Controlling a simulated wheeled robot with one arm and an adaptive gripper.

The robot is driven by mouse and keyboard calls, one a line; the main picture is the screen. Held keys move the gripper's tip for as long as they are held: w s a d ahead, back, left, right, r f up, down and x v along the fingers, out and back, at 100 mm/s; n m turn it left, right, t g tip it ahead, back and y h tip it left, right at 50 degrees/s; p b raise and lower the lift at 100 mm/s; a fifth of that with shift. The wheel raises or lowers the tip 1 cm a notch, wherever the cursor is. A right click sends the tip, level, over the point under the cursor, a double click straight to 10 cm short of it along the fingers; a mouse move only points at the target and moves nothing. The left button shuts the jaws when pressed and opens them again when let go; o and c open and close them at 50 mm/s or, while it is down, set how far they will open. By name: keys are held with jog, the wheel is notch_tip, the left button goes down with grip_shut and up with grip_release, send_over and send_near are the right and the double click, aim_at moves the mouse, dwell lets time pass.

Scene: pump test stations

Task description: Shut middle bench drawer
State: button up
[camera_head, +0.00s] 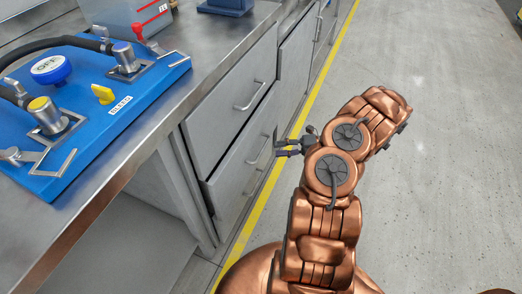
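The bench's grey drawer fronts show left of centre in the head view. An upper drawer (225,112) has a bar handle (250,97). A lower drawer (232,182) below it has its own handle (261,150), partly behind my gripper. A dark gap runs between the two fronts; I cannot tell surely how far either stands out. My gripper (278,144) points left, in front of the lower drawer near its handle. Its fingers are small and dark, and I see nothing held. I cannot tell whether they touch the drawer or how far apart they are.
A blue pump panel (120,92) with knobs and hoses sits on the steel benchtop (185,75). More drawers (294,62) continue farther back. A yellow floor line (270,187) runs along the bench.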

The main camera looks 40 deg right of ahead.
aim_at(262, 150)
jog(key=b+x, duration=0.1)
jog(key=x, duration=0.6)
jog(key=shift+a+b, duration=0.1)
jog(key=shift+b, duration=0.3)
grip_shut()
